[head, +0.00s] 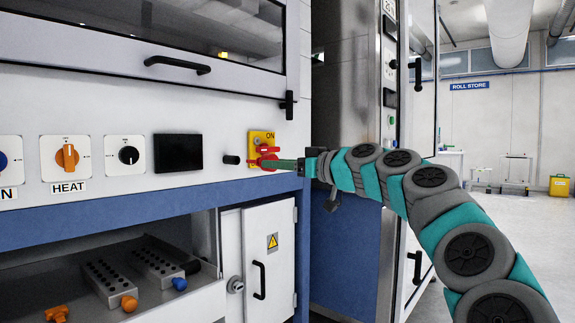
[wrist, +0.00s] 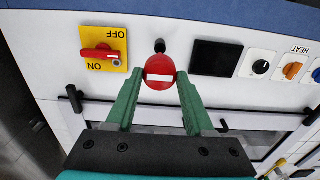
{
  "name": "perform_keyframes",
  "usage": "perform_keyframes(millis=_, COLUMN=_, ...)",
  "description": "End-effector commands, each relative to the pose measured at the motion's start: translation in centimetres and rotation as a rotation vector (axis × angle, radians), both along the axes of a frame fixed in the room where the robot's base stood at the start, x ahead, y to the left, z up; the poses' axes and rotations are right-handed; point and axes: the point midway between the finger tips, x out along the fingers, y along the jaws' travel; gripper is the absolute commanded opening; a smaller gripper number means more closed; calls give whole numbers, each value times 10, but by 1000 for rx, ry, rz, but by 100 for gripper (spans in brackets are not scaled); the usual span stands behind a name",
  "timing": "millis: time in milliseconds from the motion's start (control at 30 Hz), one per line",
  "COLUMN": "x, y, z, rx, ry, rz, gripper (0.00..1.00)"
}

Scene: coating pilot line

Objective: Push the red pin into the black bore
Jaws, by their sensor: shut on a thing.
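The red pin (wrist: 160,67) shows in the wrist view as a round red head with a white bar. My gripper (wrist: 161,80) has its green fingers shut on the two sides of that head. The black bore (wrist: 160,45) is a small dark round fitting on the white panel, just beyond the pin's top edge in the wrist view. In the head view the bore (head: 231,160) lies left of the red pin (head: 268,162) and of my gripper (head: 281,164), with a gap in the picture. The pin's shank is mostly hidden by its head in the wrist view.
A yellow switch plate (wrist: 92,61) with a red handle (wrist: 99,53) is beside the bore; in the head view the pin overlaps it. A black display (head: 178,153) and HEAT knob (head: 68,157) are on the same panel. A drawer (head: 150,307) stands open below.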

Motion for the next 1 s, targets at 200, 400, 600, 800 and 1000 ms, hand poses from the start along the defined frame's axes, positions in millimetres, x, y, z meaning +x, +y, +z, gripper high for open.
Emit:
perform_keyframes(millis=200, x=11, y=15, z=0, rx=-1, ry=2, rz=1, gripper=0)
perform_keyframes(millis=400, x=15, y=19, z=0, rx=0, ry=0, rz=1, gripper=0)
perform_keyframes(millis=600, x=15, y=20, z=0, rx=0, ry=0, rz=1, gripper=0)
perform_keyframes(millis=800, x=15, y=20, z=0, rx=0, ry=0, rz=0, gripper=0)
perform_keyframes(millis=1000, x=15, y=20, z=-1, rx=-1, ry=-1, rz=0, gripper=0)
